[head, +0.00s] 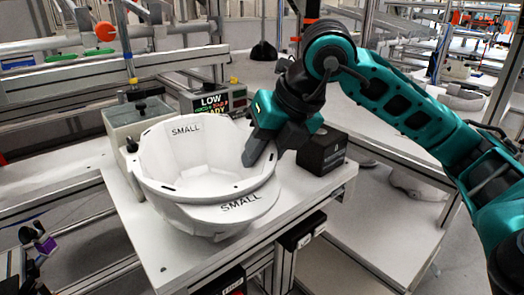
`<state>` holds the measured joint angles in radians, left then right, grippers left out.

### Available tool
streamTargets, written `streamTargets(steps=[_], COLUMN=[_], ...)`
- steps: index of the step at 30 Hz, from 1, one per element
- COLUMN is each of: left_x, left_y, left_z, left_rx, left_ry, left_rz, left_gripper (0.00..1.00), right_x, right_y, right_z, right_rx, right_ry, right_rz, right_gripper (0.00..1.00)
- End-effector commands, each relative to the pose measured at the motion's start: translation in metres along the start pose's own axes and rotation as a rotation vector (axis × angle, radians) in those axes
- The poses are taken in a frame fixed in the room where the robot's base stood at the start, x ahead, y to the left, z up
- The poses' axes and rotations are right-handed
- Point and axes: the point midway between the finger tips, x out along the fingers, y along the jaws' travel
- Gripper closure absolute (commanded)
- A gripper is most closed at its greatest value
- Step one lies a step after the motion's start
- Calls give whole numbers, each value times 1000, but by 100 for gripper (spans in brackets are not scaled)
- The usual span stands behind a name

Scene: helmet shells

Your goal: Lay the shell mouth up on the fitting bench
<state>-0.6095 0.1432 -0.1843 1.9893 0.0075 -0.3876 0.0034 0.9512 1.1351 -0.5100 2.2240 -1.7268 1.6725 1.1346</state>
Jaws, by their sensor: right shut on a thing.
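The white helmet shell (205,205) is mouth up over the white fitting bench (325,187), with its open hollow facing me. It is marked SMALL on the inner far wall and on the front brim. My right gripper (258,158) is shut on the shell's right rim, coming down from the upper right. The shell's underside is hidden, so I cannot tell whether it rests fully on the bench or is slightly above it. My left gripper is not in view.
A black box (322,151) stands on the bench right of the shell, close to my right gripper. A grey block (137,117) and a sign reading LOW (213,101) stand behind the shell. The bench's front strip is clear. Metal rails run along the left.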

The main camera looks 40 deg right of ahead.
Motion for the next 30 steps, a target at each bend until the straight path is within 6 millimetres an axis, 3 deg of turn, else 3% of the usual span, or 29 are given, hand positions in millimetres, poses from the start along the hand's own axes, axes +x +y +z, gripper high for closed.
streamTargets(steps=[3, 4, 13, 23, 30], left_x=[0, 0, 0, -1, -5], left_y=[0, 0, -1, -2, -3], left_z=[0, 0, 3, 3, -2], left_rx=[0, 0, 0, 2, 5], left_ry=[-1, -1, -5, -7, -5], left_rz=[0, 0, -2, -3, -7], left_gripper=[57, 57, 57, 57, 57], right_x=[-1, -1, -1, -6, -52], right_y=[0, 0, 0, 0, 1], right_z=[1, 1, 0, 0, 2], right_rx=[1, 1, 0, 0, 0], right_ry=[-2, -2, -1, 1, -5], right_rz=[2, 2, 1, -1, 0], right_gripper=[100, 69, 41, 41, 41])
